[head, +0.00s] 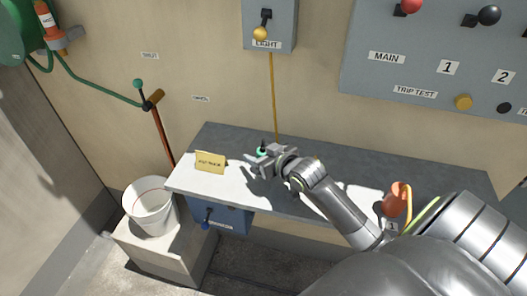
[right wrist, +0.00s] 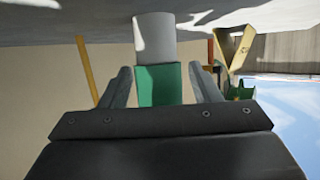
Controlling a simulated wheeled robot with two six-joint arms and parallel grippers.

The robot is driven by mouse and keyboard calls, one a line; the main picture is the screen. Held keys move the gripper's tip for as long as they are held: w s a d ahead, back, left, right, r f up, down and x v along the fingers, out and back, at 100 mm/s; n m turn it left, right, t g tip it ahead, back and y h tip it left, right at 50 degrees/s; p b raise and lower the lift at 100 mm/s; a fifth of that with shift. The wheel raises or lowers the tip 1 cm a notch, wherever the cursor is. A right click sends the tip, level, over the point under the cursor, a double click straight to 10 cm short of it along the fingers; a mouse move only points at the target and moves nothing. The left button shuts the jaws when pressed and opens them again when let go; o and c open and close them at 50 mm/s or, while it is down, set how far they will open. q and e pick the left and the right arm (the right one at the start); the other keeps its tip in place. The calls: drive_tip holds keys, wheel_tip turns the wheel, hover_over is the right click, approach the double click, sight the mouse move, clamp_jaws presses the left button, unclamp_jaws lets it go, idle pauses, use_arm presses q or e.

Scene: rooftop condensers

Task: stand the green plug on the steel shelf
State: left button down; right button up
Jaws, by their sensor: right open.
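The green plug (right wrist: 159,84) has a green part and a grey cylindrical part. In the right wrist view, where the picture is upside down, its grey end meets the steel shelf (right wrist: 60,22) and it looks upright. My right gripper (right wrist: 161,88) is open, with one finger on each side of the plug and a visible gap at each side. In the head view a bit of the green plug (head: 261,152) shows just behind my right gripper (head: 259,162), over the steel shelf (head: 345,172); the rest is hidden. My left gripper is not in view.
A yellow card (head: 211,162) stands on the shelf to the left. An orange-red object (head: 396,200) is near the shelf's right front. A yellow cord (head: 273,95) hangs behind the gripper from the light box (head: 270,22). A white bucket (head: 150,206) stands at lower left.

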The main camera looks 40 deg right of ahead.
drive_tip(key=v, duration=1.2)
idle(0.4)
